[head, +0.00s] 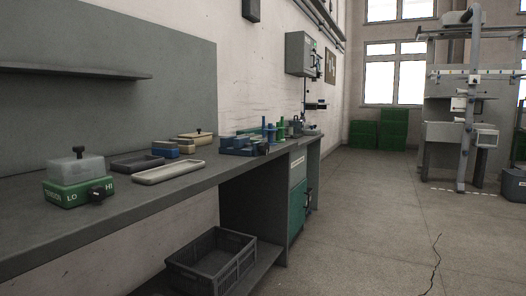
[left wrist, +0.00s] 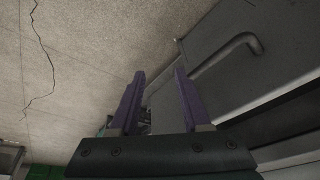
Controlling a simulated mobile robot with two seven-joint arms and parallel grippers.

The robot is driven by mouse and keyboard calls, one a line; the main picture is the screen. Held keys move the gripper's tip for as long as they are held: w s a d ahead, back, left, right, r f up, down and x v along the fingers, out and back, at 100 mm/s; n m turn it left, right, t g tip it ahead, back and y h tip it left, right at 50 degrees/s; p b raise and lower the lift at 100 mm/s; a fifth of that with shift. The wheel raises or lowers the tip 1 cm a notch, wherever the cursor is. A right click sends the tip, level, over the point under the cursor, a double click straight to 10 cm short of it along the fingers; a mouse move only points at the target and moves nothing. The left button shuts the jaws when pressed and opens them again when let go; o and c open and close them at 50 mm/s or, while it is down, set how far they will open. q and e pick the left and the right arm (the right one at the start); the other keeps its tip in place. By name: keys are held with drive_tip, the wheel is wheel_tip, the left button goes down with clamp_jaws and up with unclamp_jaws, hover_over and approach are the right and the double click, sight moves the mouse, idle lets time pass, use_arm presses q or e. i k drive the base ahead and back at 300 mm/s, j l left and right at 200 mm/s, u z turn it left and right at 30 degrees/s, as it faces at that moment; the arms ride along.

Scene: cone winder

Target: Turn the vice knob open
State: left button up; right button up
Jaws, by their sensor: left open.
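A blue vice-like fixture (head: 243,145) sits near the front edge of the workbench, towards its far end. It is small in the head view, and I cannot make out its knob for certain. My left gripper (left wrist: 160,73) shows in the left wrist view with two purple fingers apart and nothing between them. Neither gripper shows in the head view. The vice cannot be made out in the left wrist view, so I cannot tell how far the gripper is from it.
The grey workbench (head: 225,172) runs along the left wall. A green LO/HI box (head: 66,196) and shallow trays stand on its near part. A grey crate (head: 212,262) sits below. A bent grey bar (left wrist: 228,55) shows beside the left gripper.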

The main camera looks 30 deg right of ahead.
sight(264, 148)
drive_tip(key=z, duration=0.85)
